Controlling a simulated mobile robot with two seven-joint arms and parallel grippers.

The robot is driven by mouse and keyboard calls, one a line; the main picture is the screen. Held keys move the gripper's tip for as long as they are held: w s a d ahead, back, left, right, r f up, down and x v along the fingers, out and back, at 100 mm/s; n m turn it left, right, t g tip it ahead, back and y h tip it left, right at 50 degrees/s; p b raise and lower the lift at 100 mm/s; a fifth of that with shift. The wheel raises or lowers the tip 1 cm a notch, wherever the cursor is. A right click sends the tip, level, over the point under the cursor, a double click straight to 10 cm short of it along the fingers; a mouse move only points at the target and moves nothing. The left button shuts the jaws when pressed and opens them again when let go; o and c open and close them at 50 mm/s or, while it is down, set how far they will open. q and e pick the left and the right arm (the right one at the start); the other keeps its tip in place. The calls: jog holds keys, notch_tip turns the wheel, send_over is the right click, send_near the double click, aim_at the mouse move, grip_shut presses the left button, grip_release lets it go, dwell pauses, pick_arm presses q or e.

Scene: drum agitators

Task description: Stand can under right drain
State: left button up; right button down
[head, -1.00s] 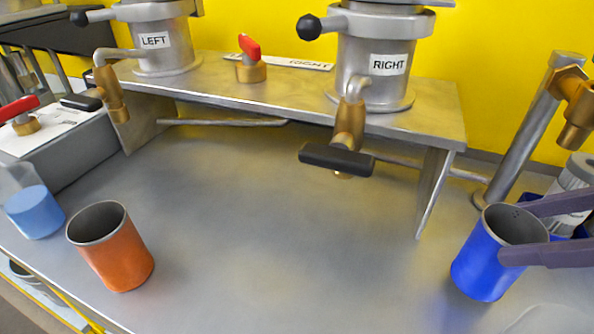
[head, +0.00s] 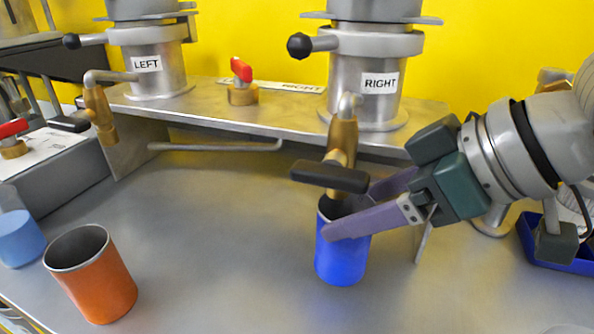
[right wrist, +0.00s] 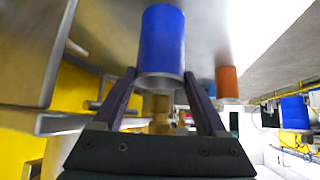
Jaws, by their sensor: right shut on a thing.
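A blue can (head: 341,252) is upright below the right drain, a brass tap (head: 342,140) with a black handle, under the drum labelled RIGHT (head: 380,82). My right gripper (head: 352,212) is shut on the blue can near its rim. The can also shows between the fingers in the right wrist view (right wrist: 162,42). The tap handle hides part of the can's mouth. I cannot tell whether the can's base touches the table. My left gripper is not in view.
An orange can (head: 92,275) stands at the front left of the metal table (head: 220,230), with a light blue cylinder (head: 20,238) beyond it. The left drain (head: 100,115) is at the back left. A blue tray (head: 560,250) lies at the right. The middle of the table is clear.

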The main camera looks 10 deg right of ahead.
jog(key=shift+w+a+f+b, duration=0.35)
jog(key=shift+a+f, duration=0.25)
jog(key=shift+f, duration=0.1)
jog(key=shift+d, duration=0.1)
jog(key=shift+f, duration=0.1)
grip_release()
